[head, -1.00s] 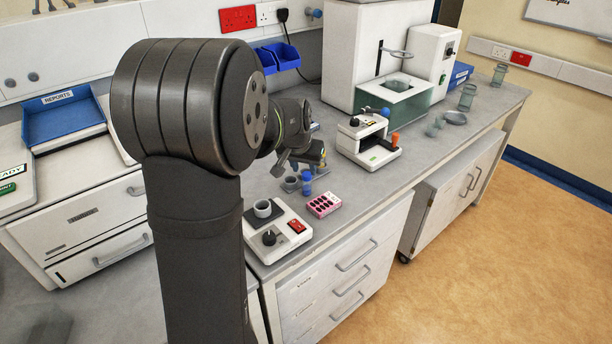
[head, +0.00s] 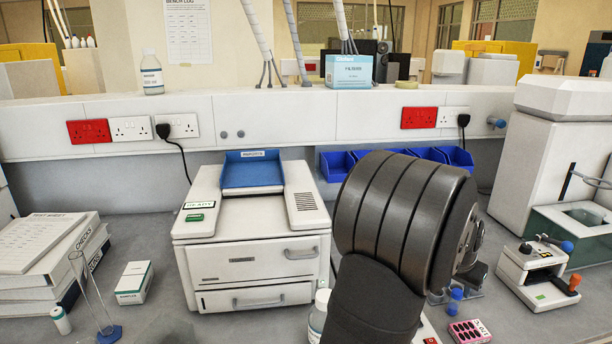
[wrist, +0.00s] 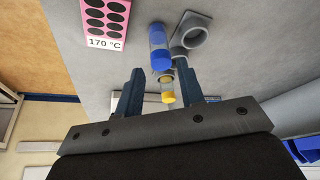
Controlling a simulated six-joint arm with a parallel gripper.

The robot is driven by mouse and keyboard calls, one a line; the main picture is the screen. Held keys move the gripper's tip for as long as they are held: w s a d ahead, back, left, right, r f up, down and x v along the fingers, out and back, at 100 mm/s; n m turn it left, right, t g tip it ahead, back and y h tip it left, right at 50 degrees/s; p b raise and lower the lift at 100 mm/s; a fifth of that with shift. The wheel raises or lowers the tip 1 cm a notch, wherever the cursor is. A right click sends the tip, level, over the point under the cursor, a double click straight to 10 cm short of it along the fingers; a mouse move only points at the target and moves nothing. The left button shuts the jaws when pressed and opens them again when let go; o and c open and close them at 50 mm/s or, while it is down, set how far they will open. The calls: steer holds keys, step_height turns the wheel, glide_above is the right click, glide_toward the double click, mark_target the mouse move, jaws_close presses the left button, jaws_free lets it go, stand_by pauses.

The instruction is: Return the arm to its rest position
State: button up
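My arm rises at the right of centre in the head view, its thick dark joint covering part of the bench. My gripper (wrist: 160,75) shows in the wrist view with its two dark fingers spread apart and nothing gripped. A blue-capped vial (wrist: 159,48) and a yellow-capped vial (wrist: 167,88) show in the gap between the fingers, apart from both. A grey ring-shaped holder (wrist: 191,36) is beside the blue-capped vial. In the head view my gripper is mostly hidden behind the arm.
A pink block marked 170 °C (wrist: 105,22) lies near the fingers; it also shows in the head view (head: 469,331). A white drawer unit with a blue reports tray (head: 252,171) stands left of the arm. A glass cylinder (head: 92,292) and a white box (head: 134,282) stand further left.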

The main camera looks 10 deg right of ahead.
mark_target(459, 290)
steer(key=x, duration=0.8)
steer(key=shift+r, duration=1.95)
